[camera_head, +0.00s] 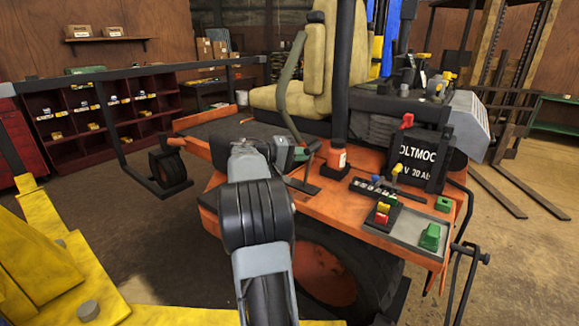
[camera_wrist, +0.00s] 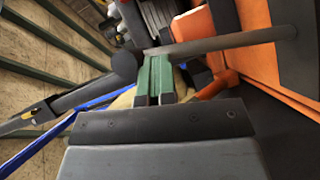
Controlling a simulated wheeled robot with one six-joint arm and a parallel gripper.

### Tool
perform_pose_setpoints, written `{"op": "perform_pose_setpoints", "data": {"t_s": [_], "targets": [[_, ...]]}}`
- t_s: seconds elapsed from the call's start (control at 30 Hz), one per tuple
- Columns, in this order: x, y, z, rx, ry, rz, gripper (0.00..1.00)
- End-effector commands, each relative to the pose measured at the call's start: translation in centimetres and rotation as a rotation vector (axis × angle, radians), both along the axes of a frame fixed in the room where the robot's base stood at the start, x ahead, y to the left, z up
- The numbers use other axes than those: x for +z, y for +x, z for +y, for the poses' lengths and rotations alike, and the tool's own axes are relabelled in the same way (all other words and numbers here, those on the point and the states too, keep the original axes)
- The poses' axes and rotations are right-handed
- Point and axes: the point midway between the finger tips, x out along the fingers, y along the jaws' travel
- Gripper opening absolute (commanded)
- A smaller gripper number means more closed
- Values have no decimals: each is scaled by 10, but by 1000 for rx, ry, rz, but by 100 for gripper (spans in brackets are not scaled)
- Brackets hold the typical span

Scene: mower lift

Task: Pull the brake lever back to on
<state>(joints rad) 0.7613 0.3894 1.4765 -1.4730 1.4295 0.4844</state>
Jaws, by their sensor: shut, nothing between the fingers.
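The brake lever is a thin grey rod (camera_wrist: 235,41) with a dark rounded knob (camera_wrist: 124,66). In the wrist view it crosses sideways just beyond my fingertips, its base at a dark plate on the orange body. My gripper (camera_wrist: 157,62) has green fingers, closed together with nothing between them. Its tips overlap the rod near the knob; I cannot tell whether they touch. My arm hides part of this area.
The beige seat (camera_head: 300,98) and a dark post (camera_head: 341,80) stand just behind. An orange bottle-like part (camera_head: 336,158) is close on the right. A control panel (camera_head: 408,226) with coloured switches lies front right. A yellow frame (camera_head: 55,265) occupies the lower left.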

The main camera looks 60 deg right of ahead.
Motion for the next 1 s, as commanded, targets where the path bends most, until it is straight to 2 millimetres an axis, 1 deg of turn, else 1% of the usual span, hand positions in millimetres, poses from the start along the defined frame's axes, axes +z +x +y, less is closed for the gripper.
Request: {"op": "perform_pose_setpoints", "data": {"t_s": [0.03,0.2,0.33,0.6,1.0], "targets": [[-5,-6,0,0,-6,-30,0],[-5,-17,1,4,-12,-112,0],[-5,-22,2,5,-13,-154,0],[-5,-27,3,5,-14,-191,0],[-5,-29,2,0,-13,-191,0]]}}
